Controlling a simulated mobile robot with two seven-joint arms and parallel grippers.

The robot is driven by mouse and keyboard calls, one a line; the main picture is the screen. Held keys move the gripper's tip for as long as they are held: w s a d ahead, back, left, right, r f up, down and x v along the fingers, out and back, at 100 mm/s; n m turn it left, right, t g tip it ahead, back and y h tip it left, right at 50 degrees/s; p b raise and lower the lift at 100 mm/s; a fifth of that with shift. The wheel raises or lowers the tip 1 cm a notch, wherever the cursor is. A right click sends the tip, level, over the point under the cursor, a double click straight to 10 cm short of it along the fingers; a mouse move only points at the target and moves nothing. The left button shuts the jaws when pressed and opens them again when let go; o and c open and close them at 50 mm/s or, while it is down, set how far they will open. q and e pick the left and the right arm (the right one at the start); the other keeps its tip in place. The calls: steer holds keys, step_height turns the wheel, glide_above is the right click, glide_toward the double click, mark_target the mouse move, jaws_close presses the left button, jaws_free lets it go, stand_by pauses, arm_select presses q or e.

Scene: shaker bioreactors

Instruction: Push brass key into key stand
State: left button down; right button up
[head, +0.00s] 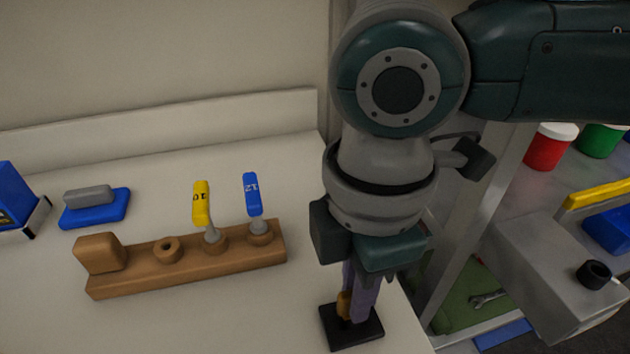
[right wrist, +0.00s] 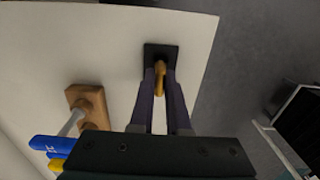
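The brass key (head: 344,304) is a small upright orange-gold piece at the black key stand, low in the head view. In the right wrist view the key (right wrist: 160,76) sits between the two purple fingers. The key stand (head: 336,336) is a flat black square block near the right edge of the white table; it also shows in the right wrist view (right wrist: 160,49). My right gripper (head: 352,312) points down over the stand and looks shut on the key. How deep the key sits in the stand is hidden. My left gripper is out of view.
A wooden rack (head: 190,268) holds a yellow-handled tool (head: 202,205) and a blue-handled tool (head: 252,195) left of my right arm. A blue block with a grey top (head: 95,207) lies farther left. A shelf with red (head: 548,148) and green jars stands right.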

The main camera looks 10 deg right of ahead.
steer(key=o, duration=0.5)
step_height(320, 180, up, 10)
steer(key=shift+p, duration=0.5)
steer(key=s+a+m+y+p, duration=0.2)
steer(key=s+a+m+y, duration=0.15)
steer(key=a, duration=0.35)
steer(key=s+d+m+t+h+p, duration=0.2)
steer(key=s+d+m, duration=0.2)
steer(key=d+m, duration=0.35)
steer(key=s+d+m+t+h+p, duration=0.1)
steer(key=s+d+m+t+p, duration=0.15)
steer(key=s+d+m, duration=0.5)
step_height(320, 180, up, 35)
steer(key=w+d+n+p, duration=0.1)
steer(key=w+n+p, duration=0.1)
steer(key=p, duration=3.4)
steer(key=shift+w+d+g, duration=0.15)
steer(key=shift+w+g, duration=0.25)
steer(key=shift+g, duration=0.05)
